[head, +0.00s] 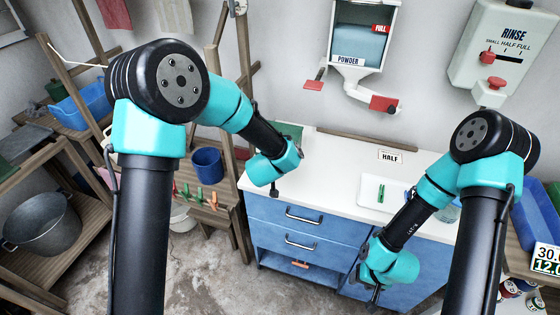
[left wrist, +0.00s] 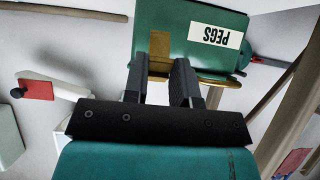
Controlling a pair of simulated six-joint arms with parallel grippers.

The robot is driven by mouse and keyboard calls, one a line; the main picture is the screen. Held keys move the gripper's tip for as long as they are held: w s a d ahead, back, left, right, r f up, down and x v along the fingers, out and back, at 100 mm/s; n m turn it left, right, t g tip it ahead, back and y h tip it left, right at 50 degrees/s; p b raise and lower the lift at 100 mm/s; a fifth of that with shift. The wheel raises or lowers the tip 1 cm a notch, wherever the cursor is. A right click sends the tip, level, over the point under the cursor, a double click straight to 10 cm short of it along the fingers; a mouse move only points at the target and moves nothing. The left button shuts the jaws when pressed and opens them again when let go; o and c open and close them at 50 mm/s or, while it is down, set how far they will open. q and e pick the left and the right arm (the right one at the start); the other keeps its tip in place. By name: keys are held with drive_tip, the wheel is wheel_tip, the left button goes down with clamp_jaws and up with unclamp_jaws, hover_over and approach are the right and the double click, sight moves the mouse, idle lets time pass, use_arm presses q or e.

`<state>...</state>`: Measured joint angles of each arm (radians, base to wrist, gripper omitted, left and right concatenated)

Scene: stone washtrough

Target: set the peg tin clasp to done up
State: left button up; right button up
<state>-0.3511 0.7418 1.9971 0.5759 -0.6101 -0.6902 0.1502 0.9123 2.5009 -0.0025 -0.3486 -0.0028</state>
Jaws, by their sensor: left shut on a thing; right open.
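The green peg tin (left wrist: 180,30) with its upside-down PEGS label (left wrist: 222,36) fills the top of the left wrist view. A brass-coloured clasp piece (left wrist: 160,68) shows between the fingers of my left gripper (left wrist: 172,72), which is shut on it. The fingers hide part of it, and I cannot tell whether the clasp is done up. In the head view a green part of the tin (head: 291,131) shows behind my left arm, on the white worktop. My right gripper (head: 374,294) is open and empty, low in front of the blue drawers.
The white worktop (head: 325,170) bears a white tray (head: 372,204) with a green peg (head: 381,194) and a HALF card (head: 390,157). A powder dispenser (head: 358,45) and a rinse dispenser (head: 500,45) hang on the wall. A blue bucket (head: 207,165) stands left.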

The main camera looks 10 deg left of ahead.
use_arm(q)
drive_tip(key=shift+r+g, duration=0.15)
drive_tip(key=shift+g, duration=0.15)
drive_tip(key=o, duration=0.9)
drive_tip(key=shift+d, duration=0.1)
drive_tip(key=shift+o, duration=0.2)
drive_tip(key=v, duration=1.7)
drive_tip(key=shift+s, duration=0.15)
